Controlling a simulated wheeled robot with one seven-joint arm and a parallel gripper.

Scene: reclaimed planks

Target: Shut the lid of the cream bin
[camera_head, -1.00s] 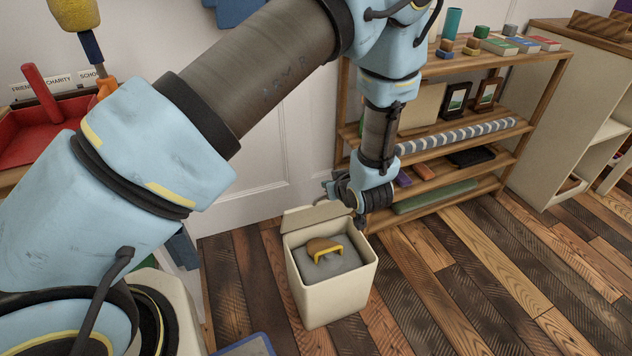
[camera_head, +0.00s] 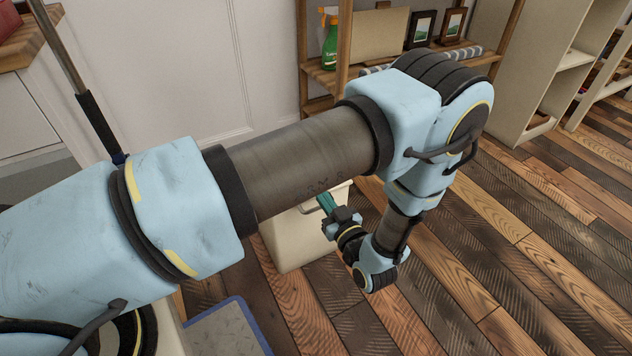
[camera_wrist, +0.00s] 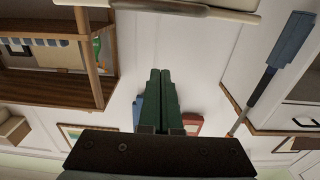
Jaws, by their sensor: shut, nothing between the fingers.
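The cream bin (camera_head: 285,243) stands on the plank floor, and my forearm hides much of its upper part in the head view. Its lid and opening are mostly hidden there, so I cannot tell the lid's angle. A pale cream edge (camera_wrist: 185,10) crosses the top of the wrist view; I cannot tell whether it is the lid or the rim. My gripper (camera_head: 324,202) is at the bin's upper right side, its teal fingers pointing up and left. In the wrist view its fingers (camera_wrist: 161,77) are pressed together and empty. Contact with the bin is unclear.
A wooden shelf (camera_head: 318,72) with a green spray bottle (camera_head: 331,42) and picture frames stands behind. A blue-edged grey mat (camera_head: 225,332) lies at the front. The plank floor (camera_head: 480,270) to the right is clear. A white panelled wall (camera_head: 180,60) is behind.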

